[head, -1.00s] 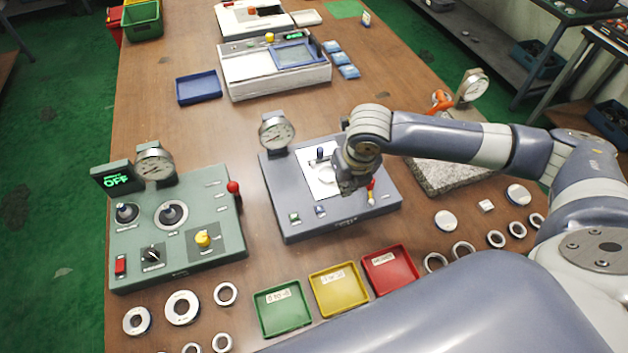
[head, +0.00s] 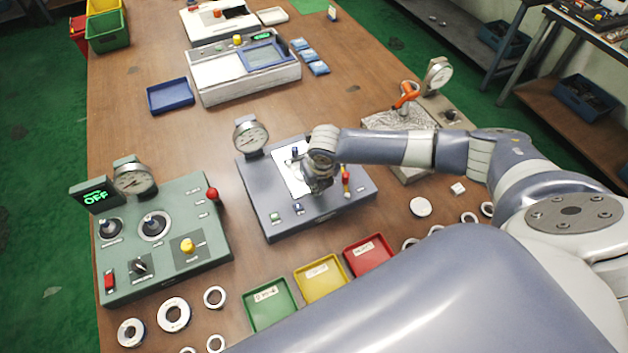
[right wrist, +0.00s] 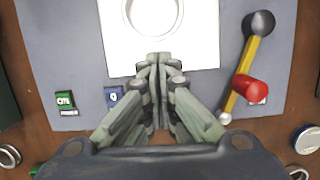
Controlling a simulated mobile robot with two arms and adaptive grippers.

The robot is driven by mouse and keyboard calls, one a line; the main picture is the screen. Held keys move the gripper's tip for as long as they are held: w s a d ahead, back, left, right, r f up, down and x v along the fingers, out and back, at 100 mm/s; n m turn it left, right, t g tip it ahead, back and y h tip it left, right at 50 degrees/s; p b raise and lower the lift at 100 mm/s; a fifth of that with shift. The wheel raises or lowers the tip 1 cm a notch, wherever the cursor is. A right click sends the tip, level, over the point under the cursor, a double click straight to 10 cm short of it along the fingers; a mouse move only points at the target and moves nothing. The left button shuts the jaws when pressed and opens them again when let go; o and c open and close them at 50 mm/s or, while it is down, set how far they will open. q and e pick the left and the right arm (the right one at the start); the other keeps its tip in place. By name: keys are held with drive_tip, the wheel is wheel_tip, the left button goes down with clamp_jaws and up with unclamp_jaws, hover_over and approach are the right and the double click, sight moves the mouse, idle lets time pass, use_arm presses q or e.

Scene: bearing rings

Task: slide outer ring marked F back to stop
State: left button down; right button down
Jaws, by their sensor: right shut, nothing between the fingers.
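A pale ring (right wrist: 154,12) lies on the white plate (right wrist: 205,45) of the grey-blue gauge fixture, cut off by the top edge of the right wrist view. I cannot read any letter on it. In the head view the white plate (head: 291,180) is partly covered by my right gripper. My right gripper (right wrist: 159,60) is shut and empty, its fingertips over the plate's near edge, apart from the ring in the picture. In the head view the right gripper (head: 318,186) is above the fixture (head: 262,190). My left gripper is not in view.
A lever with a red knob (right wrist: 250,88) stands right of the fingers. Green (right wrist: 65,101) and blue (right wrist: 113,97) buttons are on the left. A dial gauge (head: 251,137) rises at the fixture's back left. Green, yellow and red trays (head: 369,255) lie in front.

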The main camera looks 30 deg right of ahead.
drive_tip(key=shift+w, duration=0.25)
drive_tip(key=shift+w+b, duration=0.4)
drive_tip(key=shift+w, duration=0.8)
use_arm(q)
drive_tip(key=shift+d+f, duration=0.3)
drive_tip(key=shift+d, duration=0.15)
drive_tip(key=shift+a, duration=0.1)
